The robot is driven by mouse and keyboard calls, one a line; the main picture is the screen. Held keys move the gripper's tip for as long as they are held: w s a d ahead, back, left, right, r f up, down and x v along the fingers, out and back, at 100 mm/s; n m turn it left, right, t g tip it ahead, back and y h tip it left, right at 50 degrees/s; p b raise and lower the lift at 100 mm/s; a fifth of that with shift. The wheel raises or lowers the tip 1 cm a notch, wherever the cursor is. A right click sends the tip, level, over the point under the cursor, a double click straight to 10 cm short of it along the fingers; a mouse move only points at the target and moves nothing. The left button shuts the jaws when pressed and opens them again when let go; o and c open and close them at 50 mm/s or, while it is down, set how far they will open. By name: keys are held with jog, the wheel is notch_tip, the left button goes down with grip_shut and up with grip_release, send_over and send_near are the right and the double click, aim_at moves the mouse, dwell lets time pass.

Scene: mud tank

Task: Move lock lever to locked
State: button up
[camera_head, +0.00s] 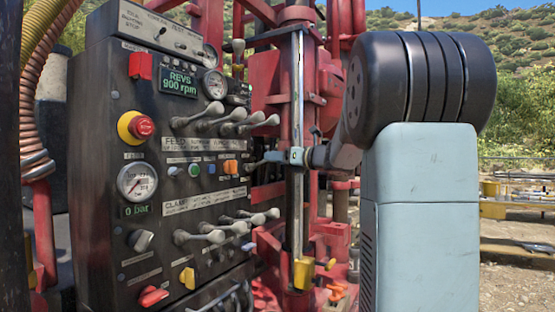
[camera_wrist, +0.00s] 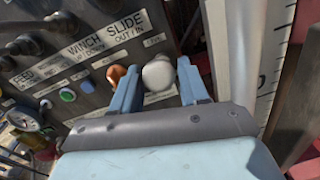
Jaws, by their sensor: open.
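A grey ball-ended lever (camera_wrist: 158,72) stands out from the black control panel in the wrist view, between the two light blue fingers of my gripper (camera_wrist: 157,80). The fingers are open, one on each side of the knob; whether either touches it I cannot tell. An orange knob (camera_wrist: 117,74) is just left of the left finger. In the head view my gripper (camera_head: 282,156) is at the panel's right edge, right of the orange knob (camera_head: 230,167). The small labels are too blurred to tell which lever is marked as the lock.
The control panel (camera_head: 100,230) carries an upper row of levers (camera_head: 215,115) and a lower row (camera_head: 215,230). A red stop button (camera_head: 142,127) and a gauge (camera_head: 137,181) are at its left. A steel mast (camera_head: 297,220) and red frame stand close to my gripper.

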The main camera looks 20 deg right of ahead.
grip_shut()
jog(key=shift+f, duration=0.15)
dwell(0.4)
notch_tip(320, 180, down, 9)
jog(key=t+y, duration=0.1)
jog(key=t, duration=0.1)
jog(key=shift+t, duration=0.4)
jog(key=shift+w+a+f, duration=0.1)
jog(key=shift+a+f, duration=0.05)
jog(key=shift+f, duration=0.05)
dwell(0.5)
